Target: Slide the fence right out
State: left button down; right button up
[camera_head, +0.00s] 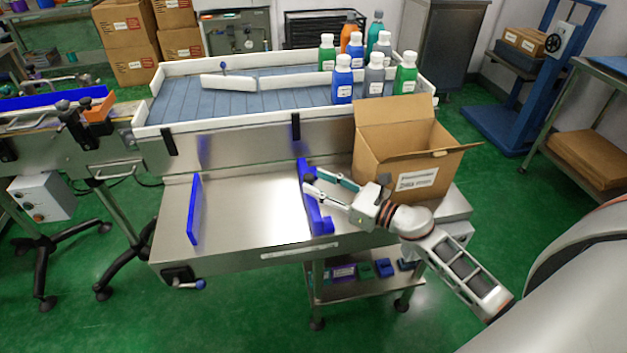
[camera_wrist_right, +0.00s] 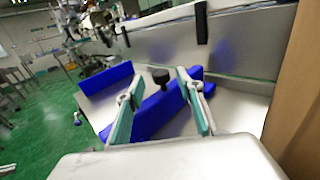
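A long blue fence (camera_head: 311,204) stands on the steel bench (camera_head: 255,215), just left of the cardboard box, with a black knob (camera_head: 308,178) on it. Another blue fence (camera_head: 194,208) stands at the bench's left end. My right gripper (camera_head: 311,181) reaches in from the right over the nearer fence. In the wrist view my right gripper (camera_wrist_right: 158,82) has its two fingers well apart. The black knob (camera_wrist_right: 160,77) and part of the blue fence (camera_wrist_right: 158,110) show between them. I cannot tell whether either finger touches the fence. My left gripper is out of view.
An open cardboard box (camera_head: 400,150) stands right beside my right gripper. Behind is a raised white-railed conveyor deck (camera_head: 240,95) with several bottles (camera_head: 376,80). A crank handle (camera_head: 190,284) sticks out at the bench's front left. The bench between the two fences is clear.

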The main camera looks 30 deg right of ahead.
jog(key=v, duration=0.9)
jog(key=shift+s+d, duration=0.15)
jog(key=shift+s, duration=0.15)
